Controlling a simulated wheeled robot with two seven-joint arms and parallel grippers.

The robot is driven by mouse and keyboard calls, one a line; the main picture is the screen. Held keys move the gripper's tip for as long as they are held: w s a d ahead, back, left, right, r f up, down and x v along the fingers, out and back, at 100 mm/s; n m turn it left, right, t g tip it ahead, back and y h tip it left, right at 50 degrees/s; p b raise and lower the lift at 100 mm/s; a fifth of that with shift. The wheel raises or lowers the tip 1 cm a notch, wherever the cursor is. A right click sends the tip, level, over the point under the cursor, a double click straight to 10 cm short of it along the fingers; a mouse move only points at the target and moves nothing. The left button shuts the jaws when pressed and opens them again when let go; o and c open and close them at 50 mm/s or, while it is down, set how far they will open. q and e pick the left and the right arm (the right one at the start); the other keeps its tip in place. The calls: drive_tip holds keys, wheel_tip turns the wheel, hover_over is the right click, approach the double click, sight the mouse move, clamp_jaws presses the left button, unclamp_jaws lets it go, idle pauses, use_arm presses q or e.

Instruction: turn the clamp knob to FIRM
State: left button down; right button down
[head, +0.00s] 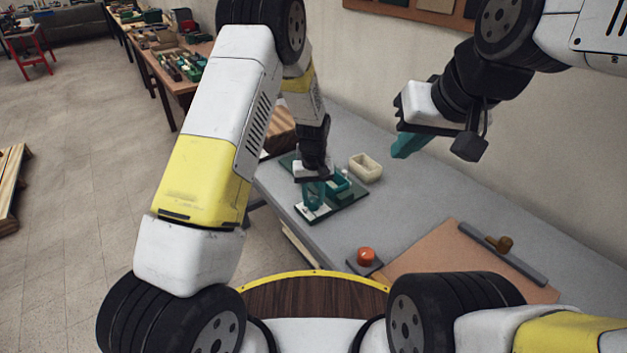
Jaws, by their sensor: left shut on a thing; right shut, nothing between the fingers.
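My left gripper (313,195) points down over a dark green fixture (349,198) on the grey bench. Its teal fingers are shut at a small white plate (312,213) on the fixture's near left part. They appear to hold the clamp knob there, but the fingers hide it, and no marking or FIRM label can be read. A teal open-topped block stands on the fixture just right of the fingers. My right gripper (407,146) is shut and empty, raised above the bench to the right, clear of the fixture.
A cream tray (366,168) stands behind the fixture. Nearer are a red button (366,256) on a dark box and a tan board (430,262) with a dark bar and a brown wooden piece. The bench between fixture and board is clear. A wall rises behind the bench.

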sight(313, 199)
use_arm(q)
drive_tip(key=n, duration=0.6)
drive_tip(key=shift+n, duration=0.3)
drive_tip(key=n, duration=0.6)
idle(0.4)
drive_tip(key=c, duration=1)
unclamp_jaws()
drive_tip(key=shift+r, duration=3.95)
